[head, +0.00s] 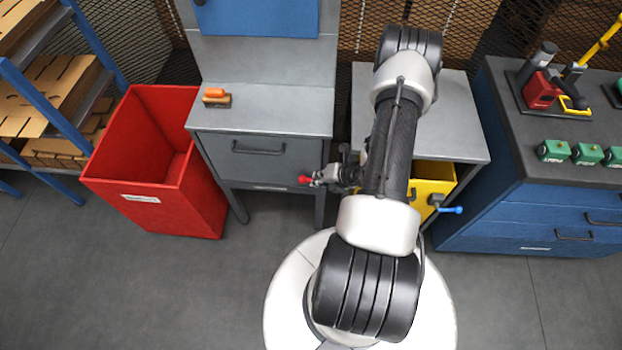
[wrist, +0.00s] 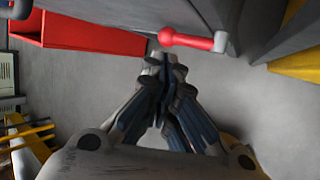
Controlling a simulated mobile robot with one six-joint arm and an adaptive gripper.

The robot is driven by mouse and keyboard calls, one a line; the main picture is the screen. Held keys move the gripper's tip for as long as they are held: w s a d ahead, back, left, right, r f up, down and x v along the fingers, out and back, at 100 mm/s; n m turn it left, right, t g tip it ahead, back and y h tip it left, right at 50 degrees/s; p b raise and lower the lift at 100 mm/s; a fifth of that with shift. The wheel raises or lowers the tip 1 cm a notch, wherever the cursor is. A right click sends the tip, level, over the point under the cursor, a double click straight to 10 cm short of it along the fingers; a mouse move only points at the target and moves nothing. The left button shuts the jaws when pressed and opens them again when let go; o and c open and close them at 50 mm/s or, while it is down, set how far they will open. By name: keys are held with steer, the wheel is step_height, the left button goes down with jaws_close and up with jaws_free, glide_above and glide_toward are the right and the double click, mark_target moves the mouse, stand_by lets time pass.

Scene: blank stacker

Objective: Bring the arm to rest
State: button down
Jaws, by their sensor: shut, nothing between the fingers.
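My arm (head: 388,150) reaches away from my base over the floor, toward the grey benches. My gripper (wrist: 162,66) points ahead in the wrist view, with its fingers together and nothing between them. Its tips appear over grey floor, just below a red lever handle (wrist: 188,40) in the picture; I cannot tell whether they touch it. In the head view the red handle (head: 305,180) shows left of my arm, and my arm partly blocks the area around the gripper.
A red bin (head: 150,190) stands left of a grey cabinet (head: 265,150). An orange-handled tool (head: 216,97) lies on that cabinet. A yellow container (head: 433,180) and blue lever (head: 450,210) are right of my arm. A blue workbench (head: 540,215) stands farther right. Front floor is clear.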

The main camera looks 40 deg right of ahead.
steer(key=p+v, duration=0.1)
steer(key=v, duration=0.4)
steer(key=shift+w+a+r, duration=0.1)
steer(key=shift+w+a, duration=0.05)
